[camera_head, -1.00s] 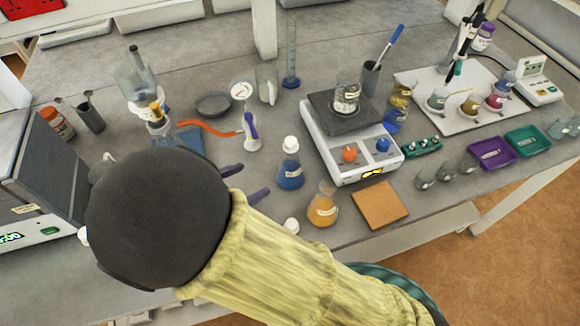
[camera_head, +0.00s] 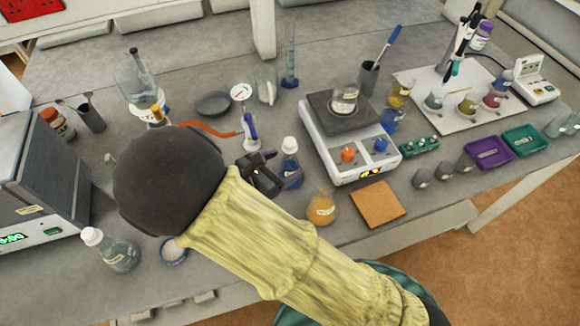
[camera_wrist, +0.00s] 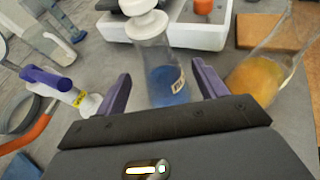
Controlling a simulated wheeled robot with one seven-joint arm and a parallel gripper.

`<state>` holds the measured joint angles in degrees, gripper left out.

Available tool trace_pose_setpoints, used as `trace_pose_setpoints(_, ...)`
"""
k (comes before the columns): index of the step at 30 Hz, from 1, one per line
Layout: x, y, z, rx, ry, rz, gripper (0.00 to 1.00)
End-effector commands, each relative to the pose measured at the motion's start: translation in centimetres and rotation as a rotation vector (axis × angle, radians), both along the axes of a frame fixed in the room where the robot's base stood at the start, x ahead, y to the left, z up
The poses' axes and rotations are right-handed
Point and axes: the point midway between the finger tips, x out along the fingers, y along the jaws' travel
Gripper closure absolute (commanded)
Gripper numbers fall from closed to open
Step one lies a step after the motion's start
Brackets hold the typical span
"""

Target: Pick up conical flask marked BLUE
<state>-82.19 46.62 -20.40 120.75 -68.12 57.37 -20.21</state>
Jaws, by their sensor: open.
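The conical flask with blue liquid (camera_head: 290,168) stands upright on the bench, with a white stopper and a small label. In the wrist view the blue flask (camera_wrist: 160,72) is just ahead of my gripper and lies between the lines of the two purple fingers. My gripper (camera_wrist: 162,95) is open with nothing in it. In the head view my gripper (camera_head: 278,180) is beside the flask and partly covers its lower left side. I cannot tell whether a finger touches the glass.
A flask of orange liquid (camera_head: 320,208) stands close on the right. A hotplate stirrer (camera_head: 345,150) is behind it. A stoppered flask (camera_head: 115,252) stands at front left.

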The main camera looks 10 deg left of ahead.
Motion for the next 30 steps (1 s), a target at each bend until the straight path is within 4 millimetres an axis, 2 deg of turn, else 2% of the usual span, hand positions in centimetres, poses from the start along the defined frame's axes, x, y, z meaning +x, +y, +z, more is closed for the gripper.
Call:
trace_pose_setpoints(5,0.9,-0.8,-0.3,-0.002,-0.002,-0.005,0.29)
trace_pose_setpoints(13,3.7,-2.6,-1.9,-0.002,0.000,-0.004,0.29)
trace_pose_setpoints(30,4.0,-2.7,-2.1,0.001,0.000,-0.004,0.29)
